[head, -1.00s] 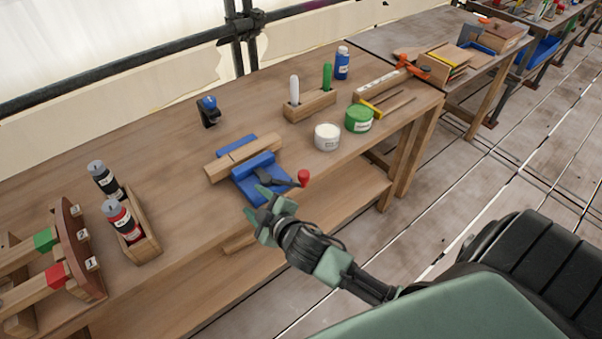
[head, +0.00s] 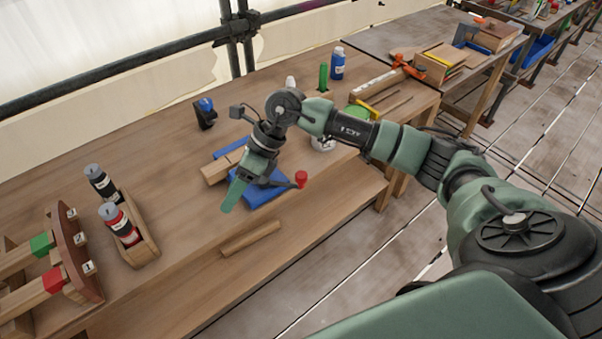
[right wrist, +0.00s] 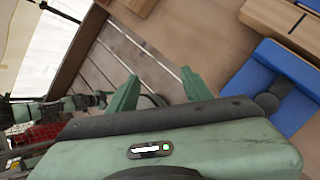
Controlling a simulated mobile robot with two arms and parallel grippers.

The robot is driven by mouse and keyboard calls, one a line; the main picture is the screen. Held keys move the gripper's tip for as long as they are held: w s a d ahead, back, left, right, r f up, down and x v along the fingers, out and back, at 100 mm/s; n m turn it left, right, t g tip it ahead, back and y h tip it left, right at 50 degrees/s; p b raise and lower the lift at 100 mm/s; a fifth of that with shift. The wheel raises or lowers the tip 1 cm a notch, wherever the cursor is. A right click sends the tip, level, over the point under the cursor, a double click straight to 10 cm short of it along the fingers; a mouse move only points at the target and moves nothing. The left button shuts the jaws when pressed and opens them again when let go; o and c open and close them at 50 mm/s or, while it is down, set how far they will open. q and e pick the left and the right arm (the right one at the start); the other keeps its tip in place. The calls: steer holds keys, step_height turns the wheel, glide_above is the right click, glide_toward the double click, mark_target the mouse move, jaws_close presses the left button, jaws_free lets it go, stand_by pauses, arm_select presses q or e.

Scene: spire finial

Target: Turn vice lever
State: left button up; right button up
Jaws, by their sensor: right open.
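The blue vice (head: 266,192) sits at the front edge of the wooden workbench, with wooden jaw blocks (head: 216,170) on it. Its dark lever ends in a red knob (head: 301,178) on the right side. My right gripper (head: 234,193) is over the left part of the vice in the head view, pointing down and hiding some of it. In the right wrist view the gripper (right wrist: 160,90) is open, with nothing between its fingers. There the blue vice (right wrist: 280,85) is to the right, apart from the fingers, and the red knob does not show. My left gripper is not in view.
A bottle holder (head: 143,250) with two bottles stands to the left. A green tin (head: 356,110), a blue bottle (head: 338,63) and tools stand behind my right arm.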

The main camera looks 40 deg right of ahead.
mark_target(301, 174)
steer(key=d+h, duration=0.2)
steer(key=d, duration=0.4)
steer(key=d+r+h, duration=0.1)
steer(key=d+h, duration=0.2)
steer(key=d, duration=0.3)
steer(key=d+g+h, duration=0.1)
steer(key=d+h, duration=0.1)
steer(key=d, duration=0.4)
steer(key=shift+r, duration=0.4)
steer(key=shift+d+f, duration=0.2)
steer(key=shift+d, duration=0.05)
step_height(301, 174, down, 6)
steer(key=shift+a+f+p, duration=0.1)
steer(key=shift+p, duration=0.9)
steer(key=shift+f, duration=0.55)
steer(key=shift+c, duration=0.3)
jaws_close()
steer(key=shift+w, duration=0.1)
